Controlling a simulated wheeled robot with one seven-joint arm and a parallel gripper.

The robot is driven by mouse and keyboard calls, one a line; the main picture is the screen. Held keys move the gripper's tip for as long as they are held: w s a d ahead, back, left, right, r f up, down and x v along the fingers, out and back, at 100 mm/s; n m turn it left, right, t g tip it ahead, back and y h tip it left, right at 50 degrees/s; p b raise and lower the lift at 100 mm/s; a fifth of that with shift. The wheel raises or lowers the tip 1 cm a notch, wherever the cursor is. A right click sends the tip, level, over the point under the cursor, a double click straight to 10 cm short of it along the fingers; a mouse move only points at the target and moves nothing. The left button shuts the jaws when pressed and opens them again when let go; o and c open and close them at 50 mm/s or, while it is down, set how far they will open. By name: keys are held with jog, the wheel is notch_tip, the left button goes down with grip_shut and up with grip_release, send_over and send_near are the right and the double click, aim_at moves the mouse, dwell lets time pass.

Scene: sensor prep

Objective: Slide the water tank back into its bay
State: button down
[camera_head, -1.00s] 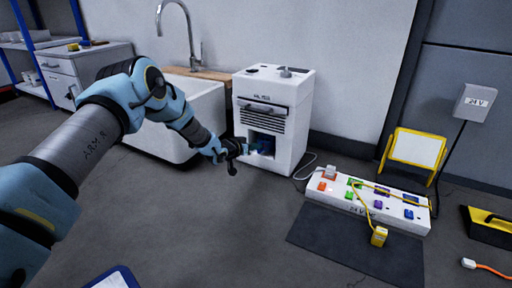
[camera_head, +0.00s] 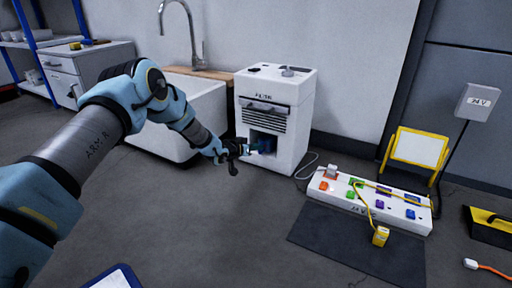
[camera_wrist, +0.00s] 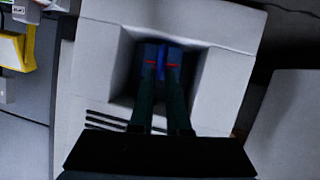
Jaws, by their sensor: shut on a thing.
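A white boxy machine (camera_head: 292,98) stands on the floor beside the sink, with a dark vent grille and a square bay (camera_head: 252,138) low in its front. A blue part, which looks like the water tank (camera_head: 265,144), shows inside the bay. My gripper (camera_head: 244,148) is at the bay's mouth. In the wrist view, the fingers of my gripper (camera_wrist: 162,68) reach into the bay and are shut on a narrow blue piece of the tank (camera_wrist: 161,62) between their tips. The rest of the tank is hidden by the fingers and the bay's shadow.
A white sink cabinet (camera_head: 185,120) with a tall faucet stands left of the machine. A white power strip (camera_head: 340,196) with coloured sockets and a yellow plug lies to the right, by a dark mat (camera_head: 350,250). The floor in front of the machine is clear.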

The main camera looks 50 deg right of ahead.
jog(key=shift+f, duration=0.35)
jog(key=c, duration=0.8)
grip_release()
jog(key=s+a+p, duration=0.3)
jog(key=a+p, duration=0.5)
jog(key=a, duration=0.3)
jog(key=shift+a, duration=0.3)
dwell(0.5)
